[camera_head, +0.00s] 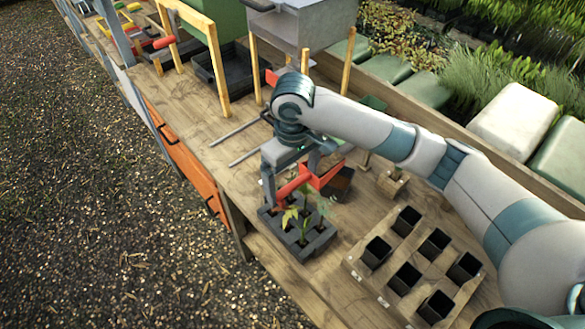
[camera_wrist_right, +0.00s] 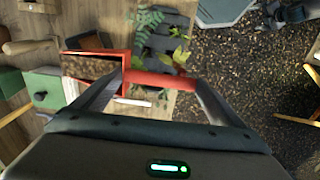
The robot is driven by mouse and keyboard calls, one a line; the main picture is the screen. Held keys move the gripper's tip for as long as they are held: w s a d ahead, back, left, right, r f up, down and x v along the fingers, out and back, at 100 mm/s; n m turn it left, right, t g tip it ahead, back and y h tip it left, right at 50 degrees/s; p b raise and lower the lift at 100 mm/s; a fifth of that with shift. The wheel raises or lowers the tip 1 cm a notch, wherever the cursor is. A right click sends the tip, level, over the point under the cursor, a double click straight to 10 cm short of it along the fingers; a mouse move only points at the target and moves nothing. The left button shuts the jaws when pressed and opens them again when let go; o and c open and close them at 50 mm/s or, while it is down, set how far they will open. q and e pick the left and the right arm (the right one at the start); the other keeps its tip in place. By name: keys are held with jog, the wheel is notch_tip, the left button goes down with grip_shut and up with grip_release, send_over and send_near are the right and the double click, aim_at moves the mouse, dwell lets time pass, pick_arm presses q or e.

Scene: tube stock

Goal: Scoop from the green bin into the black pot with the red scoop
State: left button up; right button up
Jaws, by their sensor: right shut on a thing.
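My right gripper (camera_head: 291,182) is shut on the handle of the red scoop (camera_head: 296,186), above the seedling tray. In the right wrist view the handle of the scoop (camera_wrist_right: 160,80) lies between the fingers. Its red pan holds brown, grainy material. Several square black pots (camera_head: 407,221) stand in a pale wooden rack, right of and apart from the gripper; which one is meant is not clear. A green hopper-like bin (camera_head: 215,18) stands on yellow legs at the back left; its inside is not visible. My left gripper is not in view.
A dark grey seedling tray (camera_head: 318,242) with green plants sits under the gripper. A grey hopper (camera_head: 315,22) on yellow legs stands behind, beside a black tray (camera_head: 233,72). A small wooden block (camera_head: 393,183) stands near the rack. The bench's left edge borders gravel.

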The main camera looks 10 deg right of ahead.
aim_at(301, 180)
jog(key=shift+d+f, duration=0.1)
jog(key=shift+f, duration=0.2)
jog(key=shift+w+d+f+y, duration=0.1)
jog(key=shift+f+y, duration=0.1)
jog(key=shift+y, duration=0.1)
jog(key=shift+w+d+f+g, duration=0.15)
jog(key=shift+d+f+g, duration=0.15)
jog(key=shift+f, duration=0.25)
jog(key=shift+a, duration=0.15)
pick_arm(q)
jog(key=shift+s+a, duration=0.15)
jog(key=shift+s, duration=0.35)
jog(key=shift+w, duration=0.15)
pick_arm(e)
jog(key=shift+d+f+y, duration=0.25)
jog(key=shift+y, duration=0.15)
jog(key=shift+w+d+r+g+y, duration=0.15)
jog(key=shift+d+r+g+y, duration=0.1)
jog(key=shift+r, duration=0.15)
jog(key=shift+w+d+r+g+y, duration=0.15)
jog(key=shift+r+y, duration=0.1)
jog(key=shift+r, duration=0.15)
jog(key=shift+w+d+r+g+y, duration=0.3)
jog(key=shift+d+r+y, duration=0.25)
jog(key=shift+r, duration=0.2)
jog(key=shift+w+d+r+g+y, duration=0.3)
jog(key=shift+d+r+y, duration=0.25)
jog(key=shift+r, duration=0.2)
dwell(0.6)
